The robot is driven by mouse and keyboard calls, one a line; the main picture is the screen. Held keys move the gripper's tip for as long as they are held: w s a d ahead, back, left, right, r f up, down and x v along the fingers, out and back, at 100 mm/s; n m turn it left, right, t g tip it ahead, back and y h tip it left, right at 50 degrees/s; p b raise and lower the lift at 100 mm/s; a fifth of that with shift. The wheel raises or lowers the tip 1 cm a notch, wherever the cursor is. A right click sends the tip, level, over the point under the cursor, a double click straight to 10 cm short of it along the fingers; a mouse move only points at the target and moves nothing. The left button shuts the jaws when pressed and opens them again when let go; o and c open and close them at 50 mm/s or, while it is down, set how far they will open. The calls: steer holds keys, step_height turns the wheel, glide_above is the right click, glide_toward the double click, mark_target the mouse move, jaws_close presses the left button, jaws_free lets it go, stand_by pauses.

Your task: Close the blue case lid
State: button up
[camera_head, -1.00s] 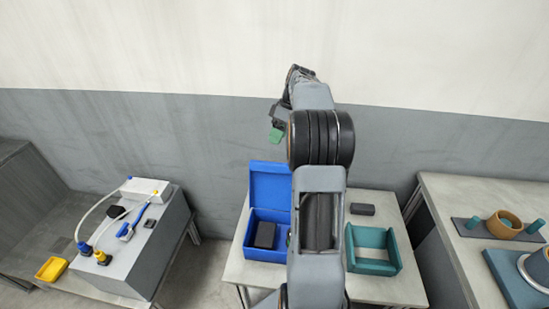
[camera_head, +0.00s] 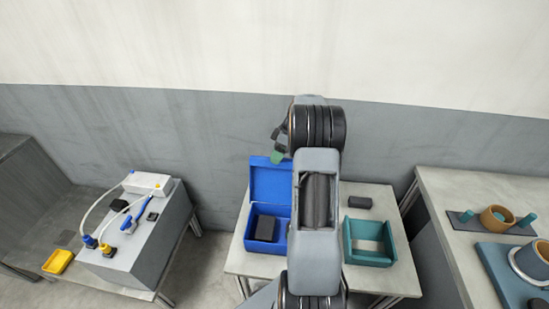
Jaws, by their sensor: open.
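The blue case (camera_head: 253,243) stands on the middle table, left of my arm. Its lid (camera_head: 270,183) is open and stands up at the back of the case. A dark block (camera_head: 265,228) sits inside the case. My arm hides the right part of the case. My gripper (camera_head: 278,157) shows only in part, with a green tip, in front of the lid's top edge in the picture. It is open, and I see nothing held in it. I cannot tell whether it touches the lid.
A teal open box (camera_head: 368,259) and a small dark block (camera_head: 360,202) are on the same table, right of my arm. A grey box with cables (camera_head: 150,232) stands on the left table.

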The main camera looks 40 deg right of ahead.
steer(key=shift+x, duration=1.1)
jaws_close()
